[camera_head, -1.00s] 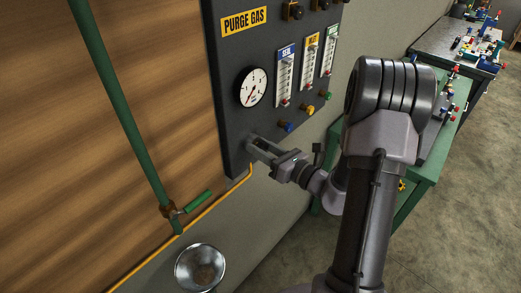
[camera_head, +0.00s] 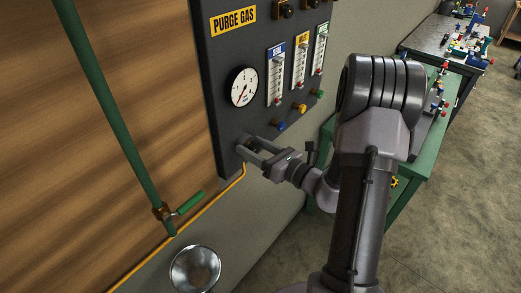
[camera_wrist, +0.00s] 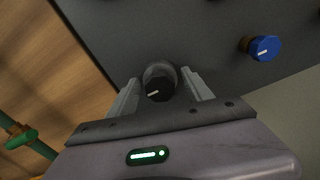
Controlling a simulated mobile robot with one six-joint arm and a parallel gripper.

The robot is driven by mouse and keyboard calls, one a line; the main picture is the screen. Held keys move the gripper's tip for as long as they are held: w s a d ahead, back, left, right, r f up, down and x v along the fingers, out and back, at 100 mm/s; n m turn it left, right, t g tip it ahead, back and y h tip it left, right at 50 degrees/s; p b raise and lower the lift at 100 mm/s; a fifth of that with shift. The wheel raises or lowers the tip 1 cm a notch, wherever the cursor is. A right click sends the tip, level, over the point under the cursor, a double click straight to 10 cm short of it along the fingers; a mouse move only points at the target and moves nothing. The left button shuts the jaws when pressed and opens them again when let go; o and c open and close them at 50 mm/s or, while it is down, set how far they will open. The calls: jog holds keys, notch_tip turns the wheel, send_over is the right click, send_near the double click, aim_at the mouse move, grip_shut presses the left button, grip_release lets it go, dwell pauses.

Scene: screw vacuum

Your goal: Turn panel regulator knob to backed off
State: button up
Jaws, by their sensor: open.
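The purge gas panel (camera_head: 222,70) is a dark upright board on the wall. The regulator knob is black with a white pointer line; in the wrist view the knob (camera_wrist: 160,84) sits between my two fingers, with a gap on each side. My gripper also shows in the wrist view (camera_wrist: 160,85), open and straddling the knob.
A blue knob (camera_wrist: 263,48) is to the right of my gripper; yellow (camera_head: 300,108) and green (camera_head: 318,94) knobs are farther along. A green pipe with a valve handle (camera_head: 190,203) and a yellow tube (camera_head: 222,198) are at left. A metal bowl (camera_head: 195,269) is below.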

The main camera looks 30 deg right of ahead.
jog(key=v, duration=1.7)
jog(key=shift+p, duration=0.45)
jog(key=shift+s, duration=0.1)
